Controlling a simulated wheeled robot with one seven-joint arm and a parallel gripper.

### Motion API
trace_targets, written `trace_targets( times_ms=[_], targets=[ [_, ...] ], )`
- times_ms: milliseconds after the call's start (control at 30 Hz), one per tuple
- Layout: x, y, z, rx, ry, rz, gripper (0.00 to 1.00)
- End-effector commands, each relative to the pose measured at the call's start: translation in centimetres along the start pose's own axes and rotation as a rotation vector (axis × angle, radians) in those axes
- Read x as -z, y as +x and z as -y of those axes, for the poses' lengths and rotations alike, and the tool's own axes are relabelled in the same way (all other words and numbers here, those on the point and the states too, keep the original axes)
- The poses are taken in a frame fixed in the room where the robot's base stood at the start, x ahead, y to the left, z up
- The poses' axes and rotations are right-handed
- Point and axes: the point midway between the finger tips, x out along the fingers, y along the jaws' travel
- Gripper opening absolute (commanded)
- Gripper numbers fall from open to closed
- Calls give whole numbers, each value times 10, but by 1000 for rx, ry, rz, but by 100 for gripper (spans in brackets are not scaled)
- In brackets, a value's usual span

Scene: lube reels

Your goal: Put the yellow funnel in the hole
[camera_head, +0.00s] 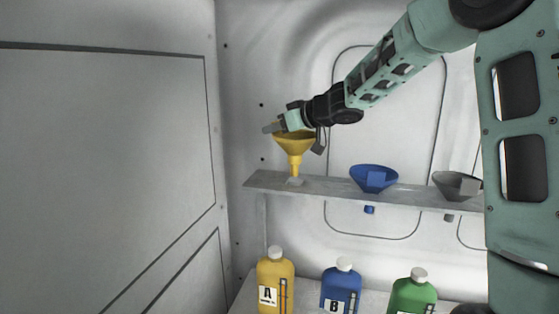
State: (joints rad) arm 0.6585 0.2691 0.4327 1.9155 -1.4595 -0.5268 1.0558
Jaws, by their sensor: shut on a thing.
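The yellow funnel (294,144) is upright at the left end of the grey shelf (334,189). My gripper (273,128) is shut on the funnel's rim from above. The funnel's spout points down, with its lower end just over or at a small light grey spot (295,181) on the shelf. I cannot tell whether the spout tip touches the shelf or has entered a hole; the hole itself is not clearly visible.
A blue funnel (374,178) and a grey funnel (457,185) sit in the shelf to the right, their tips showing below it. Below stand yellow bottle A (273,278), blue bottle B (341,287) and a green bottle (413,294). A wall panel is at left.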

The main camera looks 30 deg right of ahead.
Motion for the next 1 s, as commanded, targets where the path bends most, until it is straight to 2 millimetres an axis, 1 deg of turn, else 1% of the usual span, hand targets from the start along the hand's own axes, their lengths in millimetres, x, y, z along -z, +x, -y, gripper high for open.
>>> trace_targets(
  times_ms=[33, 167, 300, 400, 733, 1000],
  targets=[
    [-8, 3, 0, 0, 2, 1, 2],
    [-18, 7, 0, 0, 1, 1, 2],
    [-37, 15, 0, 1, 3, 1, 2],
    [-46, 19, 0, 1, 2, 0, 2],
    [-47, 19, 0, 0, -1, -1, 2],
    [-55, 22, 0, 0, 0, -1, 2]
  ],
)
